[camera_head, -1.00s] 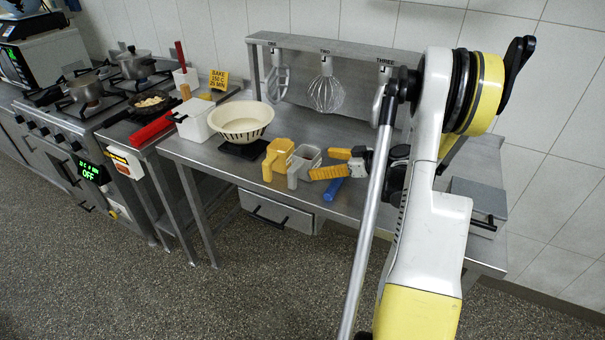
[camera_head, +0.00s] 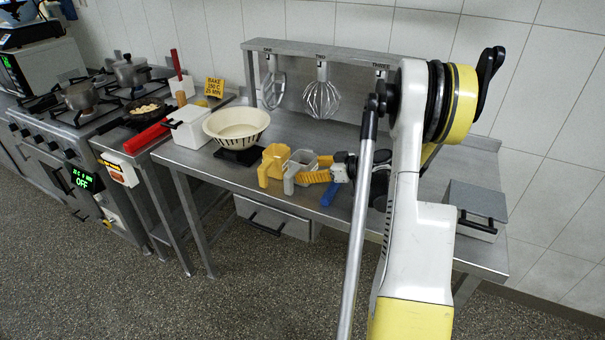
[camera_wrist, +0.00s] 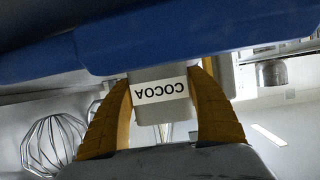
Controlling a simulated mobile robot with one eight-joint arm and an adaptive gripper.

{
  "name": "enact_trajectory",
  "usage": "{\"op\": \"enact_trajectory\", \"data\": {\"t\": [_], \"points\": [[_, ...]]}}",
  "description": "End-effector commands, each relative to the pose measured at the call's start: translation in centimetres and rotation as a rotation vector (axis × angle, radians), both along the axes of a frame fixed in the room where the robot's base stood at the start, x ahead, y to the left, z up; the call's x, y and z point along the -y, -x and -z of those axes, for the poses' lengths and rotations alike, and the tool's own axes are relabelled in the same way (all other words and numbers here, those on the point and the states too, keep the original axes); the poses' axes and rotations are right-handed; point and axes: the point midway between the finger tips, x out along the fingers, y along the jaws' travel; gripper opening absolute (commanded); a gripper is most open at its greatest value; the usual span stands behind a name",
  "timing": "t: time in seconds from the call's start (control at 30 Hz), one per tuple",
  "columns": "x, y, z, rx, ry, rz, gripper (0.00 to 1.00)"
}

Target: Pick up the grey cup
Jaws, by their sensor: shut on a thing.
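The grey cup (camera_head: 296,173) stands at the table's front, just right of a yellow cup (camera_head: 273,165). In the wrist view the grey cup (camera_wrist: 150,106) carries a white label reading COCOA, seen upside down. My gripper (camera_head: 315,169) reaches it from the right with its orange fingers. In the wrist view my gripper (camera_wrist: 167,80) has one finger on each side of the cup and is shut on it. The cup's lower part is partly hidden. I see no clear gap between cup and table.
A blue object (camera_head: 329,194) lies just below my gripper and fills the wrist view's top (camera_wrist: 150,45). A cream bowl (camera_head: 236,137) sits on a black base to the left. Whisks (camera_head: 321,96) hang behind. A grey box (camera_head: 475,205) stands at right.

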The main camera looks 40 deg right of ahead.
Motion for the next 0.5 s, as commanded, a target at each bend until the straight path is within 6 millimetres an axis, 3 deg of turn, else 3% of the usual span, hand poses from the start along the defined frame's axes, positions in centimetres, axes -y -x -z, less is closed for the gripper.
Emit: {"op": "enact_trajectory", "data": {"t": [0.17,0.37,0.5], "points": [[0.0,0.0,-1.1,0.001,0.0,0.0,0.26],[0.0,0.0,-4.4,0.001,0.0,0.0,0.26],[-2.5,1.4,-6.2,0.001,-0.001,-0.001,0.26]]}}
